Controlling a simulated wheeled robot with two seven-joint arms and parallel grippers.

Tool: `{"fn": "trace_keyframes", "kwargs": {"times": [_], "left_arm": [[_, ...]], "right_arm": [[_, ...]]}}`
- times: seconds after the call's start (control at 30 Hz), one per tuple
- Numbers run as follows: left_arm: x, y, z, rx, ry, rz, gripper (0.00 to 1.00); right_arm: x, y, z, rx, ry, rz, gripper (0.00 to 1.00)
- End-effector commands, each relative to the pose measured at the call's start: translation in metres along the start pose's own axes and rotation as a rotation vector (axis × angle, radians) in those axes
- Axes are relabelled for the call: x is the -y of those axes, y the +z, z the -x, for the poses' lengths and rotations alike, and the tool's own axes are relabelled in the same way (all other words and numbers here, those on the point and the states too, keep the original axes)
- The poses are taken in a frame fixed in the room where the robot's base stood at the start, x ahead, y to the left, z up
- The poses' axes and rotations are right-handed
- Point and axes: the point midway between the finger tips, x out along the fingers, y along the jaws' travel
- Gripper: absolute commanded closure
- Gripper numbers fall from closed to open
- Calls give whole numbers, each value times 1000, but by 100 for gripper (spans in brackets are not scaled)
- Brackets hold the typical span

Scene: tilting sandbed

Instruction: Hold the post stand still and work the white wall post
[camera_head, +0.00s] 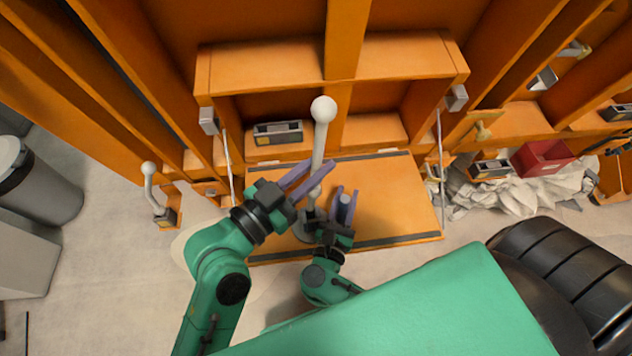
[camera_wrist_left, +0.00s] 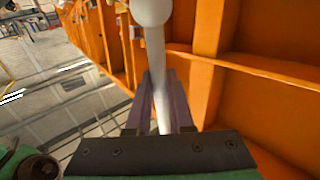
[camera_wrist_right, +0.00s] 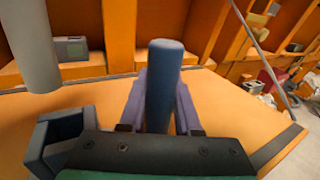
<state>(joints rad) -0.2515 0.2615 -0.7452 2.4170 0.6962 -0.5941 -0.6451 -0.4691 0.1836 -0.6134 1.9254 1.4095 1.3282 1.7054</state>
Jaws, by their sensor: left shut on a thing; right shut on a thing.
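The white post (camera_head: 318,145) stands nearly upright, with a round ball (camera_head: 323,109) on top. My left gripper (camera_head: 319,167) is shut on its shaft below the ball; the left wrist view shows the shaft (camera_wrist_left: 162,85) between the purple fingers. The post stand (camera_head: 302,232) has a grey foot, partly hidden by my grippers. My right gripper (camera_head: 346,191) is lower and to the right, shut around an upright blue-grey handle (camera_wrist_right: 163,75) beside the post. A grey column (camera_wrist_right: 35,45) shows at the upper left of the right wrist view. How handle and stand join is hidden.
An orange hinged panel (camera_head: 395,195) lies under the grippers, below orange wall compartments. A grey box (camera_head: 278,132) sits in one compartment. A smaller white ball-topped post (camera_head: 149,170) stands at left. A red bin (camera_head: 541,157) and crumpled pale cloth (camera_head: 522,195) are at right.

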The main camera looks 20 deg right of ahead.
Motion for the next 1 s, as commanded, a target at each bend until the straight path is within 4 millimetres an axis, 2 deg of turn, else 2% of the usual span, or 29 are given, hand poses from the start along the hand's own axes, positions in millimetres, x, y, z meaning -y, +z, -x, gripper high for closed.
{"fn": "trace_keyframes", "kwargs": {"times": [0.1, 0.3, 0.5, 0.73, 0.77, 0.83, 1.0], "left_arm": [[1, -19, 0, -3, 0, -2, 100], [2, -34, 0, -2, 1, -2, 100], [2, -44, 0, -1, 0, -1, 100], [3, -45, 0, 0, 0, -1, 100], [3, -45, 0, 0, 0, -1, 100], [3, -45, 0, 0, 0, -1, 100], [3, -45, 0, 1, 0, -1, 100]], "right_arm": [[0, -1, 0, -2, 0, 1, 100], [0, -1, 0, -2, 0, 1, 100], [0, -1, 0, -3, 0, 1, 100], [0, -1, 0, -3, 0, 1, 100], [0, -1, 0, -3, 0, 1, 61], [0, -1, 0, -2, 0, 1, 34], [0, 0, 0, -1, 0, 0, 34]]}}
